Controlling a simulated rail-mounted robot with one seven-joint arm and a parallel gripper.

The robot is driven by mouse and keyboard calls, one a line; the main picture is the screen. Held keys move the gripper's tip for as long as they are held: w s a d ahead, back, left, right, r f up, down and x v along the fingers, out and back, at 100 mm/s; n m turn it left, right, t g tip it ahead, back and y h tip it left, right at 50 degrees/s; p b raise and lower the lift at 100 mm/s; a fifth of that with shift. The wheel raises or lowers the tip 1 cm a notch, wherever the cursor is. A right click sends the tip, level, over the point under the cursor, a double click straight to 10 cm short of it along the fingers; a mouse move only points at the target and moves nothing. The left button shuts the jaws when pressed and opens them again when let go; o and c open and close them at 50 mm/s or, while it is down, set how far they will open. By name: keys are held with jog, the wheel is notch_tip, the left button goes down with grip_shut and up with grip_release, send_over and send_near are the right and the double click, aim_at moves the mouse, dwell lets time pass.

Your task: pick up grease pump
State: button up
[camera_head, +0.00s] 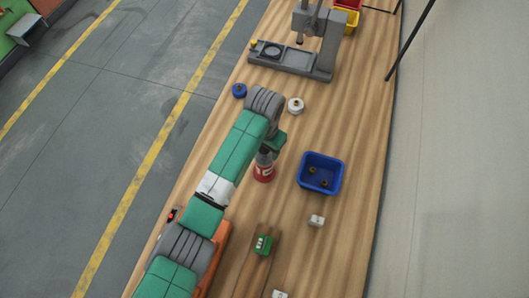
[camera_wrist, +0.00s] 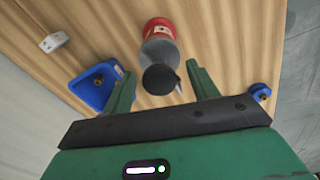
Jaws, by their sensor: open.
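The grease pump (camera_head: 264,173) appears to be the red can with a grey upper part, standing on the wooden bench below my gripper (camera_head: 274,146). In the wrist view the red body (camera_wrist: 161,30), grey shoulder and round black top show between my green fingers (camera_wrist: 160,72). The fingers are apart, with the black top in the gap between them. I see no contact, and the exact height of the fingers relative to the top is hard to tell. My arm hides part of the pump in the head view.
A blue bin (camera_head: 320,173) with brass-coloured parts stands close to the right. A white spool (camera_head: 296,105) and a blue spool (camera_head: 239,90) lie farther up the bench. A grey press-like stand (camera_head: 300,58) is at the far end.

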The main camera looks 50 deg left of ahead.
grip_shut()
